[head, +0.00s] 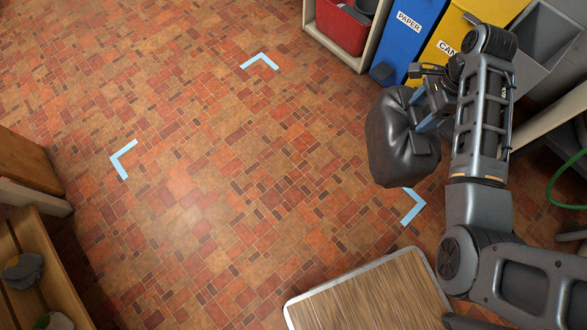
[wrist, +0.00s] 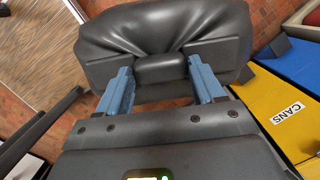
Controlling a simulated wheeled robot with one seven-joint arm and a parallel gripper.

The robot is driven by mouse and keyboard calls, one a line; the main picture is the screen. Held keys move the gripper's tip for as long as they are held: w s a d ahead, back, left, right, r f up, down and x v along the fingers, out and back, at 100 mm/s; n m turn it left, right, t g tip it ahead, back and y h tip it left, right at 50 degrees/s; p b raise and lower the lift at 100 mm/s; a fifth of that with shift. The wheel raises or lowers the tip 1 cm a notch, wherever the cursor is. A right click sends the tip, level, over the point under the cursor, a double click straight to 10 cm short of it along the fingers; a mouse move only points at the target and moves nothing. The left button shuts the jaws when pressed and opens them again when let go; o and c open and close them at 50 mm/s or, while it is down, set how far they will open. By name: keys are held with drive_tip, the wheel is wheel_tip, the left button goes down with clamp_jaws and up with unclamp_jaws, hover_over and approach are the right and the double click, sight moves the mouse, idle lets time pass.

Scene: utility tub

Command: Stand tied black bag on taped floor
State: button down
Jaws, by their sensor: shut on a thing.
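The tied black bag (head: 398,142) hangs from my gripper (head: 425,112) at the right of the head view, above the floor. In the wrist view the bag (wrist: 165,35) fills the top middle, and my gripper's blue fingers (wrist: 160,88) are shut on its gathered neck. The taped floor (head: 240,170) is marked by pale blue corner tapes: one at the back (head: 260,62), one at the left (head: 123,158) and one at the right (head: 413,207), just below the bag. No tape shows at the front corner. The floor inside the marks is bare.
A blue PAPER bin (head: 398,35) and a yellow CANS bin (head: 450,38) stand at the back right, beside a shelf with a red tub (head: 343,25). A wood-topped table (head: 370,295) is at the front. A wooden rack (head: 40,265) stands at the left.

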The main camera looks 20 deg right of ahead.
drive_tip(key=d+f+b, duration=0.1)
drive_tip(key=f+b, duration=0.8)
drive_tip(key=f, duration=0.6)
drive_tip(key=w+d+f+m+b, duration=0.1)
drive_tip(key=d+f+b, duration=0.1)
drive_tip(key=f+b, duration=0.7)
wheel_tip(320, 180, down, 6)
drive_tip(key=shift+d+f, duration=0.1)
drive_tip(key=shift+d, duration=0.15)
drive_tip(key=s+a+f+b, duration=0.5)
drive_tip(key=s+a+f, duration=0.2)
drive_tip(key=s+f, duration=0.2)
drive_tip(key=shift+a+f, duration=0.2)
drive_tip(key=shift+f, duration=0.85)
drive_tip(key=shift+c, duration=0.7)
unclamp_jaws()
drive_tip(key=shift+f, duration=0.1)
